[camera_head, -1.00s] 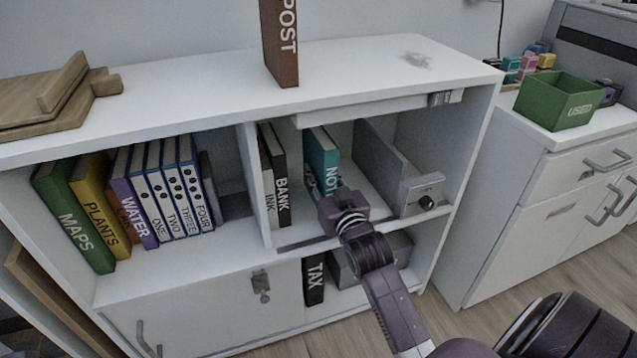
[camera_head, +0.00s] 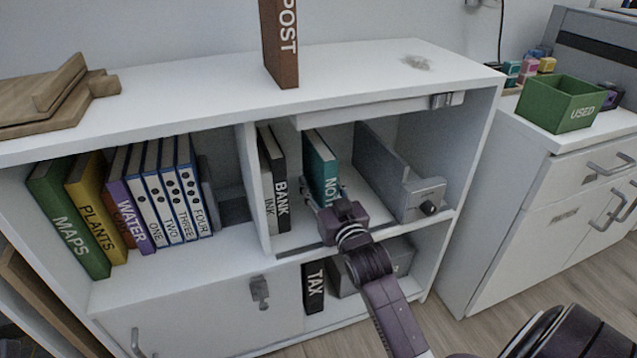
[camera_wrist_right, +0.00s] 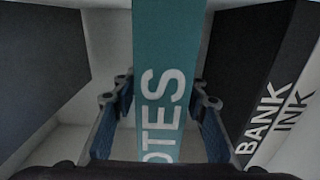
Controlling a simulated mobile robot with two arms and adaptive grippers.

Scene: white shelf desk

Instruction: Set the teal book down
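The teal book (camera_head: 321,165), lettered NOTES, stands upright in the upper middle compartment of the white shelf desk (camera_head: 215,88), just right of the BANK book. The right gripper (camera_head: 325,200) is in front of its lower spine. In the right wrist view, the teal book (camera_wrist_right: 168,60) runs between the two fingers of the right gripper (camera_wrist_right: 163,88). The fingers are spread, one on each side, with gaps to the book along most of their length. The book's base is hidden behind the gripper. My left gripper is out of view.
The BANK book (camera_head: 281,185) and the INK book (camera_head: 266,185) stand close to the left. A grey metal divider (camera_head: 385,165) is to the right, with free shelf between it and the teal book. The TAX book (camera_head: 314,285) is below.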

